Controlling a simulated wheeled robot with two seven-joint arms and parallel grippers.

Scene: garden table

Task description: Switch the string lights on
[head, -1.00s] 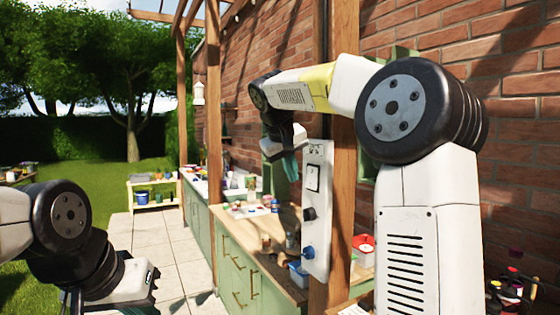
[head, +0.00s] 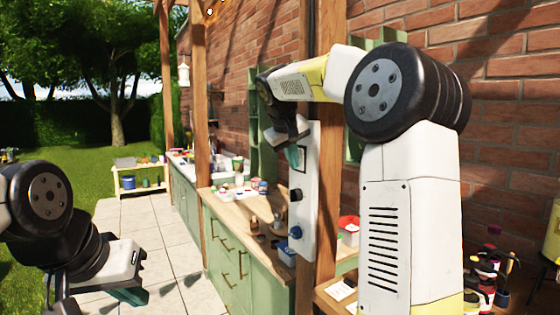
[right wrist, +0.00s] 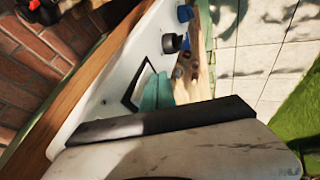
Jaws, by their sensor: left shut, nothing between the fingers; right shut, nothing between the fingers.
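A white control panel (head: 307,215) is fixed to a wooden post. It carries a black-framed rocker switch (head: 299,178), a dark knob (head: 295,195) and a blue knob (head: 295,232). My right gripper (head: 294,157) is shut and empty, its teal fingertips at the rocker. In the right wrist view the fingertips (right wrist: 156,92) overlap the black switch frame (right wrist: 138,86); the fingers hide much of the rocker, and I cannot tell its tilt. A string-light bulb (head: 210,12) glows at the top of the head view. My left gripper (head: 132,296) is shut and empty, low at the left.
A wooden counter (head: 235,205) with green cabinets, jars and pots runs behind the panel. A brick wall (head: 500,120) stands at the right. A small side table (head: 340,290) is low beside the post. The paved path (head: 150,225) at the left is clear.

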